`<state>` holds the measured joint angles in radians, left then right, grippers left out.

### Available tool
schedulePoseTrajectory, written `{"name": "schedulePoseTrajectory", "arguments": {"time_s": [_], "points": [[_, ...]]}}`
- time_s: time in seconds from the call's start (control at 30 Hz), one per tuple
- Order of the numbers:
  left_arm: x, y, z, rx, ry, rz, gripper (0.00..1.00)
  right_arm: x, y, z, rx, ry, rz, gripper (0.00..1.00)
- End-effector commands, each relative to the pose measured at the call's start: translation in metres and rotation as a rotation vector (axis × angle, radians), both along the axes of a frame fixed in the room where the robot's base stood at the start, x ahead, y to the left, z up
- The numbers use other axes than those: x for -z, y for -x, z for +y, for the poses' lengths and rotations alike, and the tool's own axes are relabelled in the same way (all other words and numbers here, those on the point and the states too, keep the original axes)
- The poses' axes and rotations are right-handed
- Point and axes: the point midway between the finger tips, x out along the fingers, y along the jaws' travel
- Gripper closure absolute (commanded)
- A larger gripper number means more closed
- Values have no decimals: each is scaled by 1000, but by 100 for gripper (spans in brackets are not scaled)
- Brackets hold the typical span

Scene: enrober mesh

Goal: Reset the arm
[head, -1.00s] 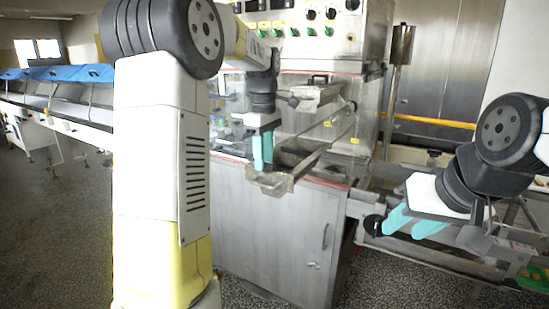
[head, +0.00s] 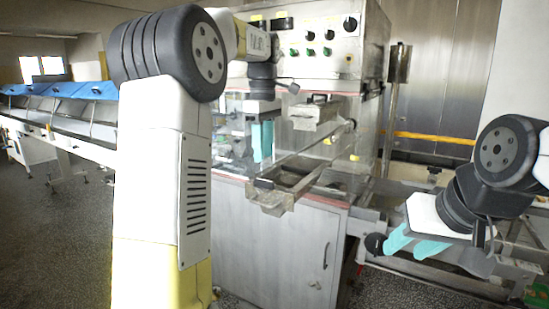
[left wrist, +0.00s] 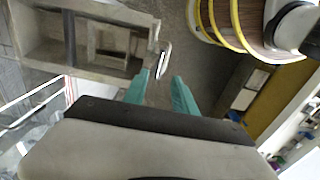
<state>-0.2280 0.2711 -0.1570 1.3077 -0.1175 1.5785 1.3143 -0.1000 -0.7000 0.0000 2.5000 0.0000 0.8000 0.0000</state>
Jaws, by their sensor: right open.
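My left gripper (head: 262,141) hangs pointing down by the enrober machine, behind and above the outer end of a metal trough-like frame (head: 272,200). In the left wrist view its two teal fingers (left wrist: 160,92) are apart with nothing between them. A small bright metal loop (left wrist: 163,60) shows just beyond the fingertips, apart from them as far as I can tell. A grey metal frame (left wrist: 70,45) lies at the upper left there. My right gripper (head: 412,246) is open and empty at the right, its teal fingers apart over the machine's side rails.
The enrober's control panel (head: 318,35) and clear housing stand behind my left gripper. Its steel cabinet (head: 270,250) is below. A blue-covered conveyor (head: 60,90) runs at the far left. Open floor (head: 60,240) lies at left.

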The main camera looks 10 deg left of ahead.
Motion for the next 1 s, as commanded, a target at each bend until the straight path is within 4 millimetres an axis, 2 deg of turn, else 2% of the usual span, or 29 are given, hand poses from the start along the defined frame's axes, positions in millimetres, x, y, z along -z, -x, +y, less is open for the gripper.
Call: {"name": "schedulePoseTrajectory", "arguments": {"time_s": [0.27,0.37,0.47,0.67,0.9,1.0], "points": [[0,2,0,8,2,-3,67,0,0,0,0,0,0,59],[-3,12,2,61,17,-27,67,0,0,0,0,0,0,59],[-5,36,5,186,42,-83,67,0,0,0,0,0,0,59],[4,105,1,550,59,-259,67,0,0,0,0,0,0,59],[42,187,-12,968,-37,-470,67,0,0,0,0,0,0,59],[61,212,-17,1097,-94,-531,67,0,0,0,0,0,0,59]]}}
